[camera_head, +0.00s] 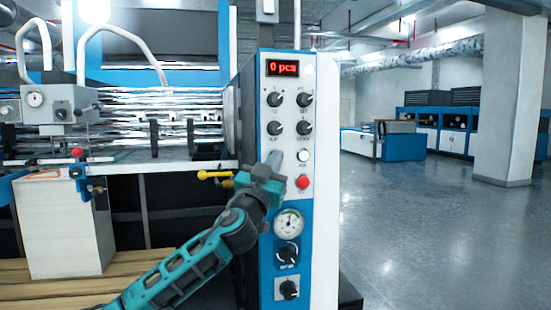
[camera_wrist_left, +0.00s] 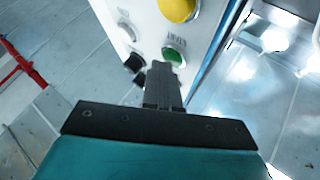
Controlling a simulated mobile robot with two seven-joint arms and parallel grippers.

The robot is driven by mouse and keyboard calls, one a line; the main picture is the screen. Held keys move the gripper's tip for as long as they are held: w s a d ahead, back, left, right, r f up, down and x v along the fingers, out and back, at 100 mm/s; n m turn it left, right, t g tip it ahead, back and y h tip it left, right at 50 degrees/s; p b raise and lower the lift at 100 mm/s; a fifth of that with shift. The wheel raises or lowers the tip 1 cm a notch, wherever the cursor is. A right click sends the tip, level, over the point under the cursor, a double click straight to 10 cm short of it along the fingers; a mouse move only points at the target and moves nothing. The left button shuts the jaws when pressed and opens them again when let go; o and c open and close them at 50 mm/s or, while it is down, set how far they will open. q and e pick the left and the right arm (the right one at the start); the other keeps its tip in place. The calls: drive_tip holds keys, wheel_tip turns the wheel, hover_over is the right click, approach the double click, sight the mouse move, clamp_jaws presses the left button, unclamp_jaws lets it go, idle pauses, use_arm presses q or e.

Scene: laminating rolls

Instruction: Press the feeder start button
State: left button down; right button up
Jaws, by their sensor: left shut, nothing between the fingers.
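The control panel (camera_head: 265,118) of the machine stands right of centre in the head view. A white button (camera_head: 304,155) and a red button (camera_head: 303,182) show on its right column. My left gripper (camera_head: 275,159) is shut and empty, in front of the panel's left column, and hides part of it. In the left wrist view its closed fingers (camera_wrist_left: 163,72) point at the panel, with the tips overlapping the lower edge of a green button (camera_wrist_left: 173,54). Contact cannot be told. A yellow button (camera_wrist_left: 178,8) lies above the green one. My right gripper is not in view.
A red display (camera_head: 283,68) reads "0 pcs" above several black knobs. A round gauge (camera_head: 288,223) sits lower on the panel. A yellow-handled lever (camera_head: 214,174) juts out left of my gripper. A paper stack (camera_head: 62,232) stands at the left. Floor at the right is open.

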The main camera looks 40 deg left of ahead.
use_arm(q)
drive_tip(key=shift+s+d, duration=0.55)
drive_tip(key=shift+d, duration=0.05)
